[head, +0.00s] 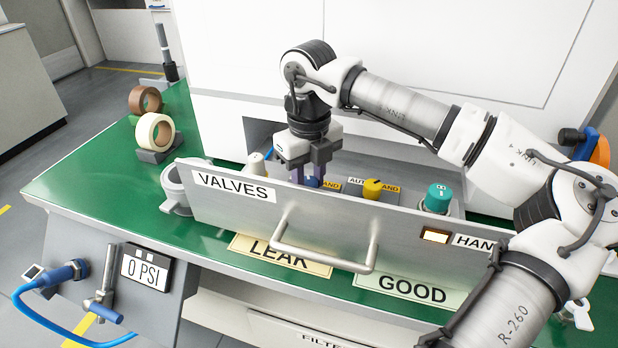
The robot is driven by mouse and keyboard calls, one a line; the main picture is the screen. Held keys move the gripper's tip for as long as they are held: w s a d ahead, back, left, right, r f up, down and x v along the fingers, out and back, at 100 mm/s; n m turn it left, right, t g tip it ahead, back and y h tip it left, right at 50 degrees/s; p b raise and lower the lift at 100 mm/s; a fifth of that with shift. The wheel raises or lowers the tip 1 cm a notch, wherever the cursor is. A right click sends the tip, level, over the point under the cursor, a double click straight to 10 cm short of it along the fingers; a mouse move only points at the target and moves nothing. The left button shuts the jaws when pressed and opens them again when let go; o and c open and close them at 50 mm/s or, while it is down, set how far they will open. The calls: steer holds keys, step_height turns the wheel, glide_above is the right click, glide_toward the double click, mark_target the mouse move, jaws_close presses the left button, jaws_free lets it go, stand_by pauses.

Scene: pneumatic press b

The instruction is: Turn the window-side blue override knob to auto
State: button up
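The blue knob (313,182) sits in an open drawer behind the front panel marked VALVES (236,188). Only a small part of it shows, so its pointer is hidden. My gripper (309,178) points down over it, with its fingers apart and beside the knob. I cannot tell whether they press on it. A label ending in "AND" (330,185) shows to the right of the blue knob; the rest of that label is covered by my gripper. A yellow knob (372,189) stands to the right, with AUTO and HAND labels around it.
The drawer's metal handle (322,248) sticks out in front. Tape rolls (155,132) stand on the green bench (95,190) at left. My arm covers the right side.

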mark_target(309, 180)
steer(key=shift+n, duration=1.1)
steer(key=o, duration=1)
steer(key=shift+r, duration=0.1)
step_height(309, 180, up, 14)
steer(key=shift+f+p, duration=0.15)
steer(key=shift+p, duration=0.55)
